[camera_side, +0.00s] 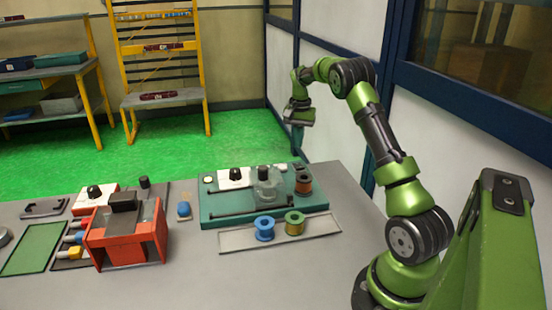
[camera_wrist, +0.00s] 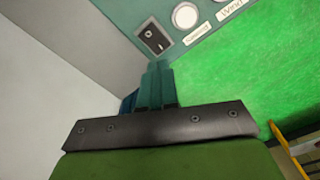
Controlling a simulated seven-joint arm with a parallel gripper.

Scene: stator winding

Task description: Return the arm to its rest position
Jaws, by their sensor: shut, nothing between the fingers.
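My gripper (camera_side: 298,128) hangs from my raised arm at the upper middle of the side view, apart from the bench things below it. In the wrist view, its teal fingers (camera_wrist: 155,82) are together with nothing between them. The winding station with a teal base (camera_side: 222,216) stands on the grey bench below and to the left of my gripper. It carries a clear round housing and a copper-coloured spool (camera_side: 304,183). A teal panel with a black switch (camera_wrist: 153,38) and a white round button (camera_wrist: 185,15) shows at the top of the wrist view.
A blue spool (camera_side: 264,228) and a yellow-green spool (camera_side: 295,222) stand on a pale tray (camera_side: 323,226) at the front. A red fixture (camera_side: 137,249) and a green mat (camera_side: 32,248) are at left. A glazed, blue-framed wall stands behind my arm. Open green floor (camera_side: 225,140) lies beyond the bench.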

